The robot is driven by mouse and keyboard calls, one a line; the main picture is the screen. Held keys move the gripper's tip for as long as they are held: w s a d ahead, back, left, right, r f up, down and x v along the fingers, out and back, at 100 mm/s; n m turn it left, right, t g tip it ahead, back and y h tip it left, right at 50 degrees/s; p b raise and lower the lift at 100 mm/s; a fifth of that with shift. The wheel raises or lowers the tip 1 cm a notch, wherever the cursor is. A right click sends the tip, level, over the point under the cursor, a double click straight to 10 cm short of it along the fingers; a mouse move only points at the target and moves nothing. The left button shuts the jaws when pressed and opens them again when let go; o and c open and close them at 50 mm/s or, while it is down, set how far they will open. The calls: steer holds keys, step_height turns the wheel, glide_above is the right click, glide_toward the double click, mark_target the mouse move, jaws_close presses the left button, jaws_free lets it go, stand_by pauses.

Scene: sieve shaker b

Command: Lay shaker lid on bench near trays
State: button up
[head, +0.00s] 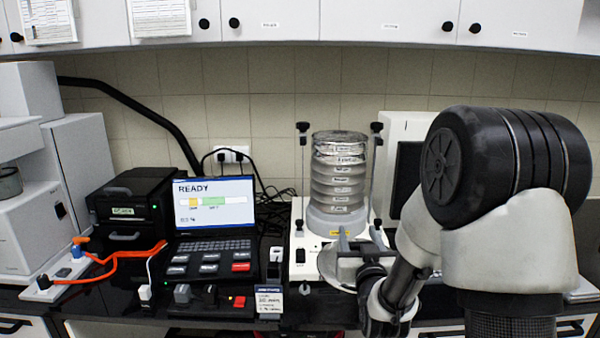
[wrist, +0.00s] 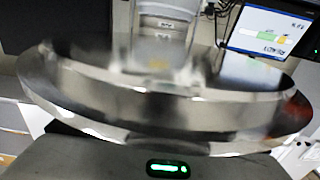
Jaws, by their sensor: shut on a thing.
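The shaker lid, a round shiny metal disc with a raised rim, shows in the head view (head: 342,268) in front of the sieve stack. It fills the middle of the wrist view (wrist: 150,105), slightly blurred. My gripper (head: 362,250) is shut on the lid and holds it at the front of the shaker; its fingertips are partly hidden by the lid and arm. The sieve shaker's stack of labelled clear and metal sieves (head: 339,178) stands upright on its base between two clamp rods. I cannot make out any trays clearly.
A laptop reading READY (head: 215,210) stands left of the shaker, with small switches and a label card (head: 268,302) before it. An orange cable (head: 115,260) lies farther left. My arm hides much of the right bench. Cabinets (head: 390,20) hang above.

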steer(key=s+f, duration=0.4)
steer(key=f, duration=0.3)
steer(key=s+f, duration=0.4)
steer(key=f, duration=0.3)
steer(key=shift+s, duration=0.25)
steer(key=shift+a+f, duration=0.1)
steer(key=shift+a, duration=0.05)
